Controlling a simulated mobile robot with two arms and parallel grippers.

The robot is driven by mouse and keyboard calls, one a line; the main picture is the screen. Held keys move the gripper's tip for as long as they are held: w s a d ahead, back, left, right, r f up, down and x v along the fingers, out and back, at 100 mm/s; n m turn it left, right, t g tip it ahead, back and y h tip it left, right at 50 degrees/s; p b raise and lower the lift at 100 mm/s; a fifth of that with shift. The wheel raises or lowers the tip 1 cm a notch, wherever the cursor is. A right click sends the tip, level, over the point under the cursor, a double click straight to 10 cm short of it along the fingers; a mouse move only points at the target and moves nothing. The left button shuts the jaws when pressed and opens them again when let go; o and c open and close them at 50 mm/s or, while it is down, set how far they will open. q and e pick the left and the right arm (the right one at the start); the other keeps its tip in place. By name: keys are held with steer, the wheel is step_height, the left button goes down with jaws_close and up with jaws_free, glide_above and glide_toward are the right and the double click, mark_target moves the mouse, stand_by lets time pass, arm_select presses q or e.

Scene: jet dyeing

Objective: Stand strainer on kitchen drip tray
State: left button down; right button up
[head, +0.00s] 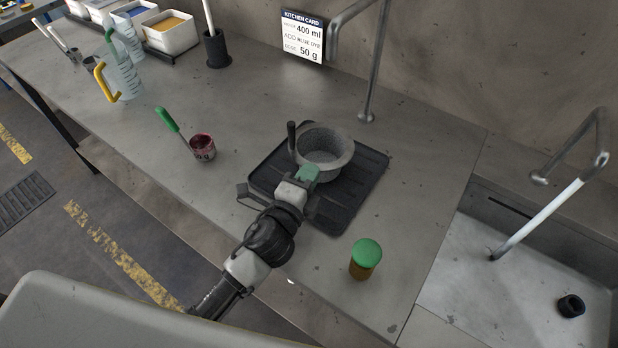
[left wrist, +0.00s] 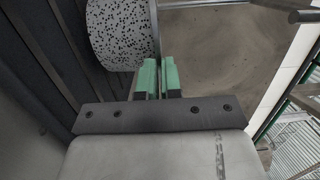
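The grey speckled strainer (head: 340,168) is upright over the black ridged drip tray (head: 352,205), near its back edge. I cannot tell whether its base touches the tray. In the left wrist view the perforated strainer wall (left wrist: 118,35) is at the top, beside the dark tray ridges (left wrist: 40,50). My left gripper (head: 307,173) is at the strainer's near side. Its green fingertips (left wrist: 158,78) are close together, with the thin strainer rim between them. My right gripper is out of view.
A green-lidded jar (head: 365,260) stands in front of the tray. A dark post (head: 291,137) rises beside the strainer. A sink (head: 530,265) is at right; the counter between cup and tray is clear.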

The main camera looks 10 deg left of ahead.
arm_select(q)
steer(key=shift+f, duration=0.45)
steer(key=shift+f, duration=0.1)
steer(key=c, duration=1.3)
jaws_free()
steer(key=b+v, duration=0.3)
steer(key=v, duration=0.8)
steer(key=shift+s+a, duration=0.15)
steer(key=shift+s, duration=0.35)
